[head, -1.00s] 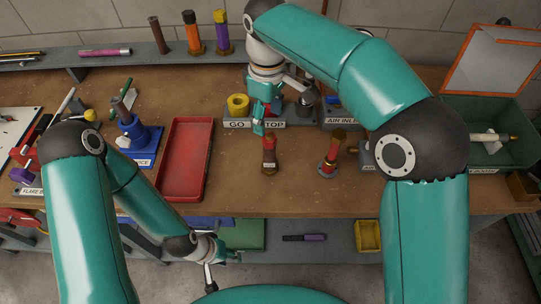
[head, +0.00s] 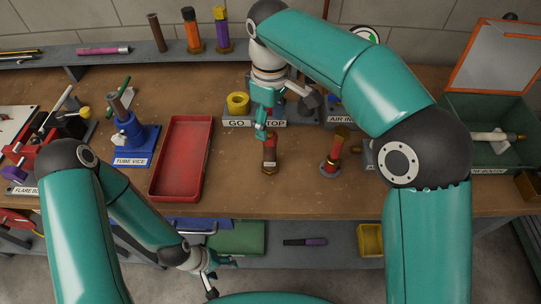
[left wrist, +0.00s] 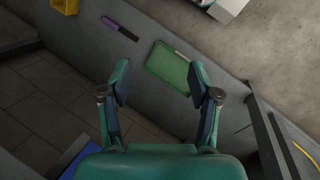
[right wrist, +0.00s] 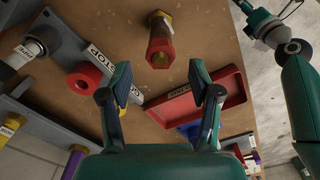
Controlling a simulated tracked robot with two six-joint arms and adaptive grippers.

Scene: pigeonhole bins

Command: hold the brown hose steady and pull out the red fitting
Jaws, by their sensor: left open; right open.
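A brown upright piece with red on it (head: 269,154) stands on the bench in front of the GO/STOP panel. I cannot tell for certain which is the brown hose with the red fitting. My right gripper (head: 262,131) is open and empty, just above and behind the first piece. My left gripper (head: 222,272) is open and empty, low in front of the bench.
A red tray (head: 156,188) lies left of the upright pieces, with a blue tube vice (head: 130,137) beyond it. The GO/STOP panel (head: 254,123) is close behind my right gripper. A green bin (head: 515,160) stands far right. A purple-handled tool (head: 308,242) lies on the lower shelf.

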